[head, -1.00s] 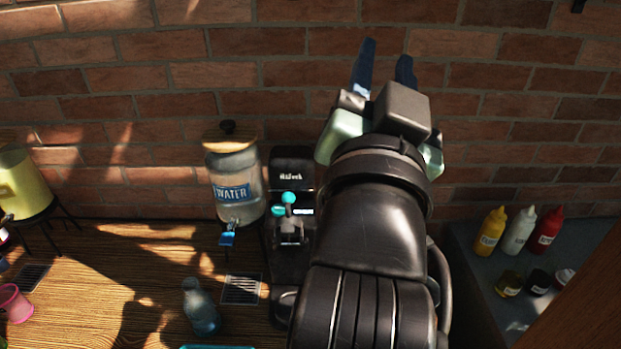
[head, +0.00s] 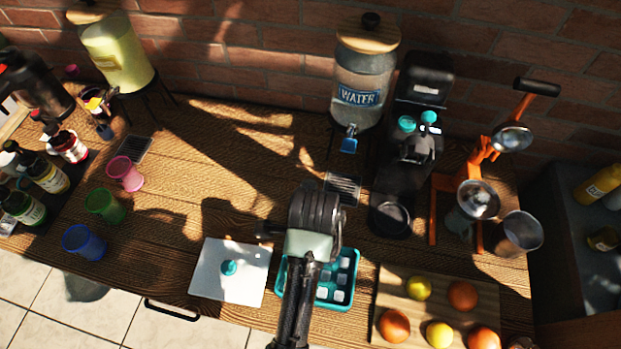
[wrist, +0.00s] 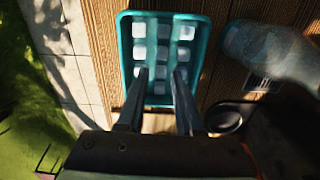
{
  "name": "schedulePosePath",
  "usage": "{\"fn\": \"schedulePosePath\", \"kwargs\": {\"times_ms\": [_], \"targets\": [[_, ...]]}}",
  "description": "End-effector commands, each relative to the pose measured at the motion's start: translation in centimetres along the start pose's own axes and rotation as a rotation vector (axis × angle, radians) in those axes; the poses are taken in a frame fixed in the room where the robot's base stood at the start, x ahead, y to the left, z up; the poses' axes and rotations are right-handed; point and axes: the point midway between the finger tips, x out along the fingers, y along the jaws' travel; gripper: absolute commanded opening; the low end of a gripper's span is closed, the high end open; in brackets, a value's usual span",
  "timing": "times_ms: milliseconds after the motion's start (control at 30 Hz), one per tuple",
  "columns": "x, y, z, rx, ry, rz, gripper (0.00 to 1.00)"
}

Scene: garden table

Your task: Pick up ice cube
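The teal ice tray (head: 353,255) lies on the wooden table, and its middle is partly hidden by my arm in the head view. It holds several pale, whitish ice cubes (head: 340,296) in compartments. In the wrist view the tray (wrist: 125,45) is upright in the picture, with the ice cubes (wrist: 162,53) in rows. My gripper (wrist: 159,73) is open, its two dark fingers apart over the lower half of the tray, with a cube visible between them. No cube is clearly held. The gap between fingertips and cubes cannot be judged.
A white board (head: 215,270) with a teal knob lies left of the tray. A fruit board (head: 480,290) is right, a black coffee machine (head: 410,130) behind right, and a water dispenser (head: 362,85) behind.

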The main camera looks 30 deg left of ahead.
Motion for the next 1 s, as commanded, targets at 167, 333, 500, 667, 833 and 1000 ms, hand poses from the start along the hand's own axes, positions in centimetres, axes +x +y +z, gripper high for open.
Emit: {"fn": "schedulePosePath", "kwargs": {"times_ms": [167,333,500,667,833,1000], "targets": [[2.0,0.0,0.0,-0.001,0.0,0.0,0.35],[2.9,0.0,0.2,-0.003,0.0,0.0,0.35],[4.9,-0.1,0.5,-0.003,0.0,0.001,0.35],[6.9,-0.1,0.6,-0.002,0.0,-0.002,0.35],[7.5,-0.2,0.5,-0.002,0.0,-0.005,0.35],[7.5,-0.2,0.5,-0.002,0.0,-0.005,0.35]]}}
